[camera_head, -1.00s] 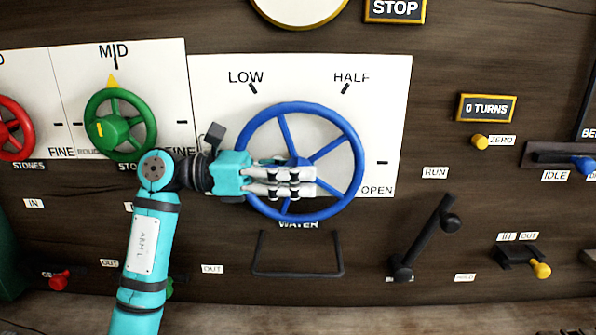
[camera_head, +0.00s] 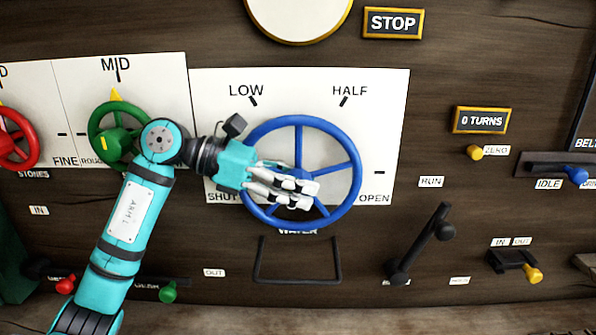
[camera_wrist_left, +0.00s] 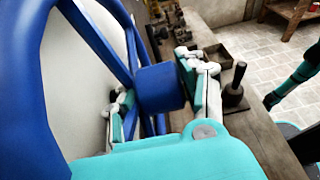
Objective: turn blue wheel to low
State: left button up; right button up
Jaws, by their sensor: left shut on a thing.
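The blue wheel (camera_head: 357,180) is mounted on a white dial plate (camera_head: 225,100) marked LOW (camera_head: 246,91), HALF (camera_head: 350,91), SHUT and OPEN. One spoke points nearly straight up. I see no pointer on the wheel; my gripper covers its middle and part of its left side. My left gripper (camera_head: 300,193) reaches in from the left, tilted down to the right. In the left wrist view its fingers are on either side of the blue hub (camera_wrist_left: 160,88), shut on it. My right gripper is not in view.
A green wheel (camera_head: 95,130) and a red wheel (camera_head: 30,150) are on the left. A black bar handle (camera_head: 300,281) sits below the blue wheel. A black lever (camera_head: 420,245) and a yellow knob (camera_head: 474,152) are on the right.

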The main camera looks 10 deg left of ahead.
pick_arm(q)
jog(key=y+p, duration=0.2)
jog(key=g+y+p, duration=0.1)
jog(key=y+p, duration=0.1)
jog(key=shift+r+p, duration=0.3)
jog(key=shift+r, duration=0.05)
jog(key=y+p, duration=0.2)
jog(key=shift+d+f+g+y, duration=0.1)
jog(key=shift+f+g+y, duration=0.1)
jog(key=shift+g+y, duration=0.15)
jog(key=shift+f+y+p, duration=0.15)
jog(key=shift+y+p, duration=0.3)
jog(key=shift+y, duration=0.1)
jog(key=o, duration=0.9)
jog(key=shift+f, duration=0.1)
jog(key=v, duration=1.2)
jog(key=shift+w+d, duration=0.1)
